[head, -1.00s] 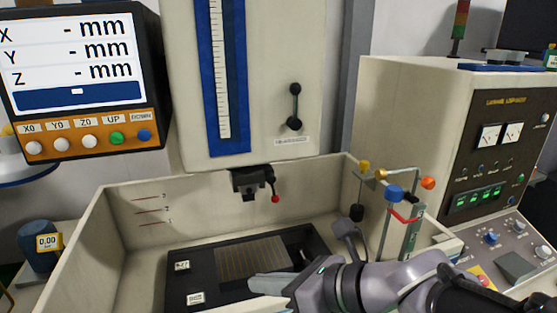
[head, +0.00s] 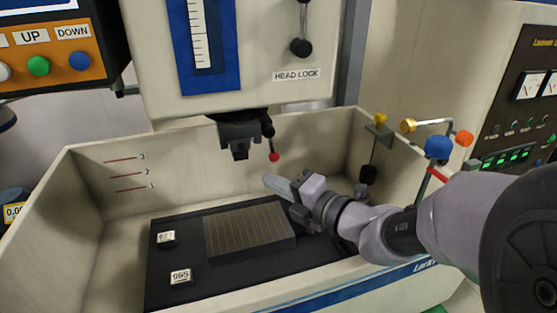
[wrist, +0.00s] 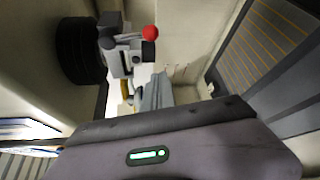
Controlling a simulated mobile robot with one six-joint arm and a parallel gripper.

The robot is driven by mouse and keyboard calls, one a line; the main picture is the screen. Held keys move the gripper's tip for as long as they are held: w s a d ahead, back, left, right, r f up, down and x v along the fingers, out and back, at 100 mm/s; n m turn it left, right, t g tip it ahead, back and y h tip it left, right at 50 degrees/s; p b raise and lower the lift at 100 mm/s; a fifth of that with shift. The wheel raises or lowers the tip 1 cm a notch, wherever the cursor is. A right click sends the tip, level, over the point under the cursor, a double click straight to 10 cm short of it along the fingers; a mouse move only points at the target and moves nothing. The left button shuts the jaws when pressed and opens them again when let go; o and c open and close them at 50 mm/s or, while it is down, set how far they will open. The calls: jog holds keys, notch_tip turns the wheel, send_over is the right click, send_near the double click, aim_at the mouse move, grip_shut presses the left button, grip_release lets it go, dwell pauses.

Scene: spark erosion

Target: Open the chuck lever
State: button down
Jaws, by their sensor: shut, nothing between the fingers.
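The chuck (head: 238,137) hangs under the machine head, a dark block with a grey clamp. Its lever (head: 269,137) is a short dark arm on the right side, ending in a red ball (head: 274,157) that points down. In the wrist view the chuck (wrist: 122,57) and the red ball (wrist: 151,33) show at the upper left. My gripper (head: 275,184) is shut and empty, below the red ball and apart from it. In the wrist view my gripper's fingers (wrist: 152,92) show below the chuck, near the middle.
Below is the tank (head: 90,215) with a gridded work plate (head: 250,232) and two small labelled blocks (head: 181,276). The space between gripper and chuck looks clear.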

aim_at(278, 159)
jog(key=w, duration=0.6)
jog(key=shift+a+r, duration=0.15)
jog(key=shift+a, duration=0.2)
jog(key=shift+w+d+n+p, duration=0.1)
jog(key=shift+d+n+p, duration=0.25)
jog(key=shift+p, duration=0.15)
jog(key=p, duration=0.1)
jog(key=d+n+h+p, duration=0.1)
jog(key=d+r+n+h+p, duration=0.1)
jog(key=shift+w+d+n+g, duration=0.15)
jog(key=shift+w+n+g, duration=0.1)
jog(key=shift+w+g, duration=0.05)
jog(key=w+d+r+n+h+p, duration=0.1)
jog(key=d+r+n+h, duration=0.3)
jog(key=r+n+h, duration=0.1)
jog(key=shift+w+d+n+h, duration=0.15)
jog(key=shift+n+h, duration=0.35)
jog(key=shift+n, duration=0.3)
jog(key=shift+r, duration=0.25)
dwell(0.3)
